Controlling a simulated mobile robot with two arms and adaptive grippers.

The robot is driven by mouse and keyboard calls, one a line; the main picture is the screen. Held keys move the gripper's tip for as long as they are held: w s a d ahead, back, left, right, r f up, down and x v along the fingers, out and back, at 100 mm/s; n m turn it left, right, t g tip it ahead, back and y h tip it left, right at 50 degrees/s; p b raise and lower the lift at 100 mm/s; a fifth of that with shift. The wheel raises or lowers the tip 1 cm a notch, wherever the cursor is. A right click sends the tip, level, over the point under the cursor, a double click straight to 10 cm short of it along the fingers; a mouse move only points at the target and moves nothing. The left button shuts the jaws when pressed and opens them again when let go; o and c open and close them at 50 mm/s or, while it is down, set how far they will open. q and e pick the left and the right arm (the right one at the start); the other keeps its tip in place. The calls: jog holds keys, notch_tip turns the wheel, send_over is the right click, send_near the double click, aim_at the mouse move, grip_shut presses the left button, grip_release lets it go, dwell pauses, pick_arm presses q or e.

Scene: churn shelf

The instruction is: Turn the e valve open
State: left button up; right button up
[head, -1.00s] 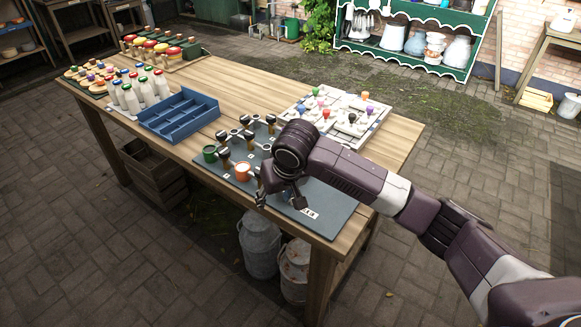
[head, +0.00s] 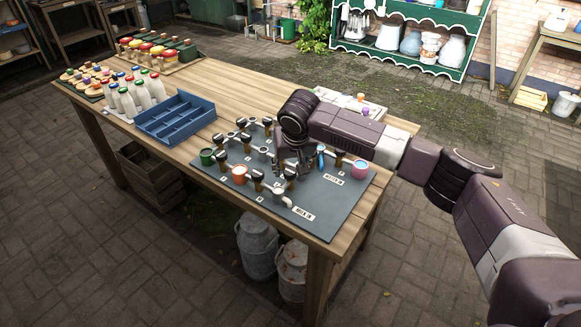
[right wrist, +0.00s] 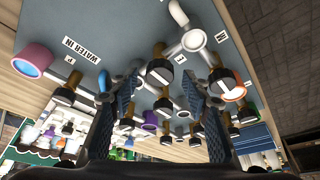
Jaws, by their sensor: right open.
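A dark grey board (head: 335,208) on the wooden table carries pale pipes and several valves with black handles on brass stems. My right gripper (head: 303,170) is open over the board's right half, behind the "MILK IN" label (head: 303,214). In the right wrist view one black-handled valve (right wrist: 160,71) shows between the spread fingers (right wrist: 160,86); whether they touch it I cannot tell. Another valve (right wrist: 234,80) is right of the fingers, near an orange-rimmed cup. The valve letters are too small to read surely, so I cannot tell which is e. My left gripper is out of view.
A pink cup (head: 360,168) stands at the board's right end, an orange cup (head: 239,175) and a green cup (head: 207,156) at its left. A blue divided tray (head: 176,120) and milk bottles (head: 130,98) are further left. A white board (head: 350,102) lies behind my arm.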

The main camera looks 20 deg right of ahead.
jog(key=shift+w+f, duration=0.15)
jog(key=shift+f, duration=0.3)
jog(key=shift+c, duration=0.7)
